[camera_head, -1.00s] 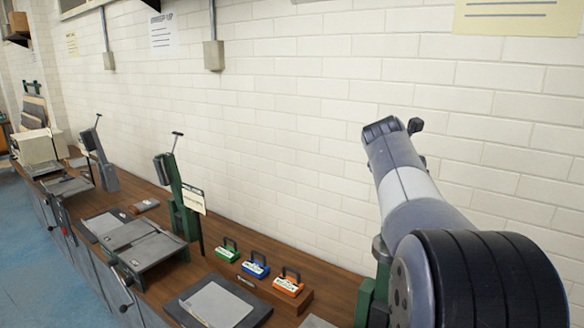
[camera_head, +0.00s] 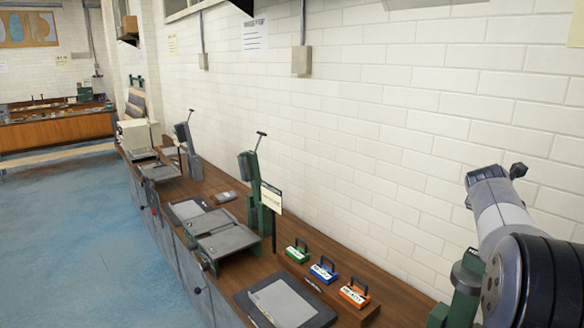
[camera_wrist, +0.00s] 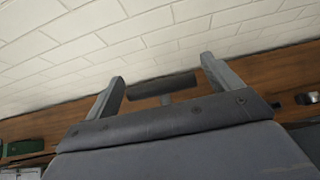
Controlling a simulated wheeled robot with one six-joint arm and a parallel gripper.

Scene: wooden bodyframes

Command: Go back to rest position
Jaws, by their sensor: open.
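My gripper (camera_wrist: 163,85) shows in the wrist view with its two fingers spread wide apart and nothing held between them. Behind the fingers are the wooden bench top and the white brick wall. In the head view my arm rises at the right edge, in front of the wall; the fingers cannot be made out there. A dark cylindrical bar lies across the view between the fingers; I cannot tell what it belongs to.
A long wooden bench (camera_head: 388,305) runs along the wall. On it are green (camera_head: 297,254), blue (camera_head: 323,271) and orange (camera_head: 354,293) handled blocks, a dark tray (camera_head: 318,310) and a green lever machine (camera_head: 262,205). Blue floor (camera_head: 75,230) lies open at the left.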

